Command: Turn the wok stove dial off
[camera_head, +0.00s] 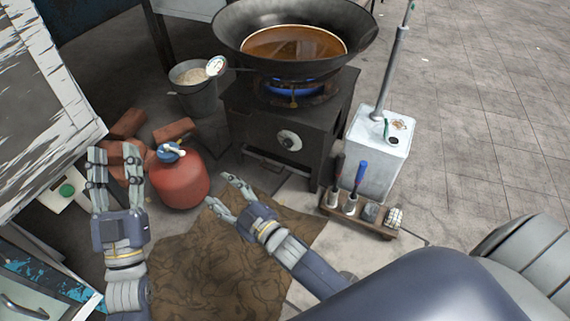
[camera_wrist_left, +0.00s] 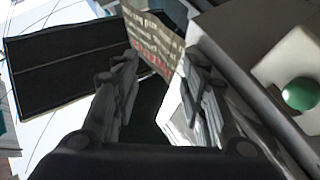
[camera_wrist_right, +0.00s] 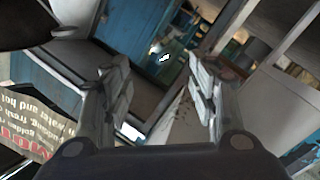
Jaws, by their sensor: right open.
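The stove dial (camera_head: 289,140) is a pale round knob on the front of the dark wok stove (camera_head: 248,118), in the head view. A blue flame (camera_head: 290,90) burns under the black wok (camera_head: 235,40), which holds brown liquid (camera_head: 293,43). My right gripper (camera_head: 224,192) is open and empty, in front of the stove, to the lower left of the dial and apart from it. My left gripper (camera_head: 115,170) is open and empty at the left, beside the red gas cylinder (camera_head: 183,184). Neither wrist view shows the dial.
A metal bucket (camera_head: 198,98) and bricks (camera_head: 128,124) stand left of the stove. A white canister (camera_head: 378,158) and a small wooden rack (camera_head: 368,222) with tools stand to its right. A brown mat (camera_head: 205,270) lies in front. The right-hand floor is clear.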

